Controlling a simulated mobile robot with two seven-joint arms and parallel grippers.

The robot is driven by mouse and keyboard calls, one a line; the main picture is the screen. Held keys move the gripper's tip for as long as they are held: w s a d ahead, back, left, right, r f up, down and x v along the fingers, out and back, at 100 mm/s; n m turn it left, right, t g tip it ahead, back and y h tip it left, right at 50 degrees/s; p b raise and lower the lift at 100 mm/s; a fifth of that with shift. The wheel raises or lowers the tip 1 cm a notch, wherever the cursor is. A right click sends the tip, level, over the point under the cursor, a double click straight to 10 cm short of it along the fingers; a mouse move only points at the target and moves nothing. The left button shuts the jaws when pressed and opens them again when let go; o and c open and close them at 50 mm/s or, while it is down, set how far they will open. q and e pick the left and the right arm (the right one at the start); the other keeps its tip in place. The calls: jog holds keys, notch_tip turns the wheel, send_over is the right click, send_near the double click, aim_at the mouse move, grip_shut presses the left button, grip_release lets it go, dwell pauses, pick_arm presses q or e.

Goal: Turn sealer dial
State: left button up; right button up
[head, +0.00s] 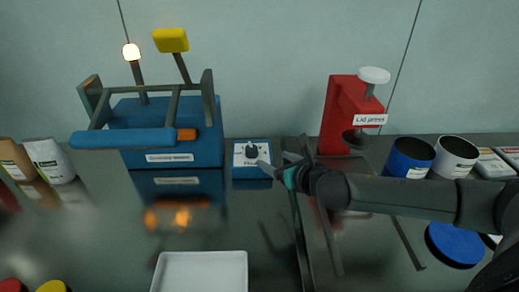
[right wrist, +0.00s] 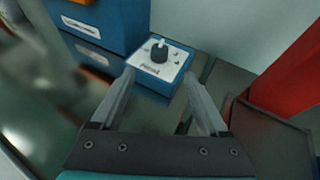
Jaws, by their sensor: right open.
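The sealer dial (head: 251,151) is a small black knob on the white top of a blue control box (head: 240,172). It also shows in the right wrist view (right wrist: 160,50), upright on the box (right wrist: 174,70), with a white mark on it. My right gripper (head: 277,166) is open and empty, just to the right of the box. In the right wrist view its two fingers (right wrist: 163,92) point toward the box, with the dial beyond their tips and apart from them. The blue sealer (head: 170,112) stands left of the box. My left gripper is not in view.
A red lid press (head: 341,112) stands to the right. Blue (head: 409,158) and white (head: 455,157) open containers stand further right, with a blue lid (head: 455,244) in front. A white tray (head: 203,270) lies at the front. Pouches (head: 48,160) stand at the left.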

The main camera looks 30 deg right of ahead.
aim_at(253, 149)
jog(key=b+x, duration=0.3)
jog(key=x, duration=1)
jog(key=shift+w, duration=0.1)
jog(key=shift+w+f+b, duration=0.25)
jog(key=shift+w+b, duration=0.05)
jog(key=shift+w, duration=0.3)
jog(key=shift+w+f, duration=0.1)
jog(key=shift+w, duration=0.15)
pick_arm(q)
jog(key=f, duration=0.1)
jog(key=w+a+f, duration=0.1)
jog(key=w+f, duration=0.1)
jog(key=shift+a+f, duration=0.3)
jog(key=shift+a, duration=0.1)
pick_arm(e)
jog(key=shift+c, duration=0.2)
jog(key=c, duration=0.9)
grip_shut()
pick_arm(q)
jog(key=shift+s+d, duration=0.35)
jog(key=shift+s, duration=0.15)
